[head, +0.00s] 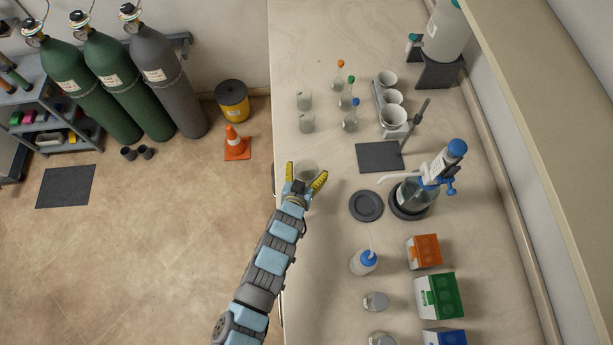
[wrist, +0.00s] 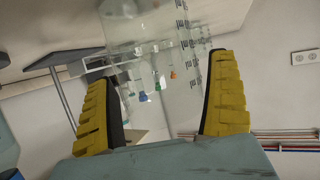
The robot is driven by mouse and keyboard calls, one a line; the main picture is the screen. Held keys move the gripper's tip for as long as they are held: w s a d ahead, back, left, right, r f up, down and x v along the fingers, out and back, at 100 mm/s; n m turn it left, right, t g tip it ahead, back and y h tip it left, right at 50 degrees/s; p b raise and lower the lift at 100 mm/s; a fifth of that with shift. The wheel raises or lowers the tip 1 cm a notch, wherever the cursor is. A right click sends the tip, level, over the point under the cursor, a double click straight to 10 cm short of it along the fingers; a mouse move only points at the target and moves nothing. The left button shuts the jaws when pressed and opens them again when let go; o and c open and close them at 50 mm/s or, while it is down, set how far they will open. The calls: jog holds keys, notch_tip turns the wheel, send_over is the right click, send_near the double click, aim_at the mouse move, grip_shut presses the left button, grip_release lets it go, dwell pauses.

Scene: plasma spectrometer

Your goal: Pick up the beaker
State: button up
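A clear glass beaker (head: 308,167) stands near the left edge of the bench in the head view. My gripper (head: 306,172) has its yellow fingers spread in a V, with the beaker between them. In the wrist view the beaker (wrist: 150,35) is large and see-through, with dark printed marks, between and beyond the fingers of my gripper (wrist: 160,95). The gripper looks open; whether a finger touches the glass is not clear. Two more clear beakers, a farther one (head: 304,100) and a nearer one (head: 307,123), stand behind it on the bench.
Flasks with orange, green and blue stoppers (head: 347,90) stand farther back. A dark square plate (head: 379,156), a round dark plate (head: 366,206) and a blue-topped glass vessel (head: 415,195) stand to the right. A wash bottle (head: 363,262) and several boxes stand nearer.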

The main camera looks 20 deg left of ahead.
aim_at(309, 160)
jog(key=c, duration=0.9)
jog(key=shift+a+r, duration=0.1)
jog(key=shift+r, duration=0.4)
notch_tip(309, 160, up, 2)
jog(key=shift+r, duration=0.1)
jog(key=s+d+r+p, duration=0.1)
jog(key=s+r, duration=0.2)
jog(key=s, duration=0.1)
jog(key=s+d+r+p, duration=0.1)
jog(key=s+r, duration=0.2)
jog(key=s, duration=0.2)
jog(key=s+d+r+p, duration=0.1)
jog(key=s+d+r, duration=0.1)
jog(key=s+r, duration=0.2)
jog(key=shift+s, duration=0.25)
